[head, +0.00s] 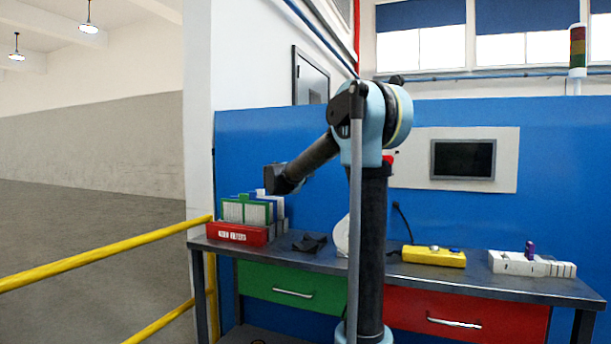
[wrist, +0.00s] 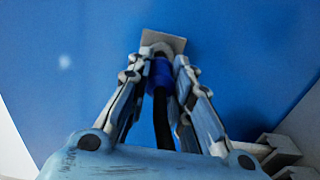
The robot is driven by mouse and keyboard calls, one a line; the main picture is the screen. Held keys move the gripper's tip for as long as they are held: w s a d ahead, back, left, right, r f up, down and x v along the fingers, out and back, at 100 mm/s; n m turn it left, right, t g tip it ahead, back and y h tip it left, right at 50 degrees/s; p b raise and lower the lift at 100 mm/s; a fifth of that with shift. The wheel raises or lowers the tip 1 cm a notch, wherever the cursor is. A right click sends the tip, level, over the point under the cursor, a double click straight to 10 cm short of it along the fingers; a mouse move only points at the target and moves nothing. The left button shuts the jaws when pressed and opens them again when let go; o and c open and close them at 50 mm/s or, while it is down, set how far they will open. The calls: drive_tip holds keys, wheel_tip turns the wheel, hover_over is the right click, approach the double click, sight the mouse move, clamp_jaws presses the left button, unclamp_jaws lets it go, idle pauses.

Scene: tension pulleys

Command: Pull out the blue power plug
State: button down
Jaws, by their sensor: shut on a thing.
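The blue power plug (wrist: 161,76) is in the wrist view, at a light grey socket plate (wrist: 172,42) on the blue wall. My gripper (wrist: 157,68) is shut on it, with one finger on each side. A black cable (wrist: 162,122) runs from the plug back between the fingers. The plug's front end is at the plate; I cannot tell how deep it sits. In the head view my arm reaches left over the bench, and the fingers and the plug cannot be made out.
The bench (head: 471,276) carries a red box (head: 237,234) with green and white upright pieces, a yellow box (head: 433,256) and white blocks (head: 519,263). A screen (head: 463,159) hangs on the wall. A yellow rail (head: 110,251) stands at left.

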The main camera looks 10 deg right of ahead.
drive_tip(key=shift+v, duration=1.5)
drive_tip(key=shift+d, duration=0.1)
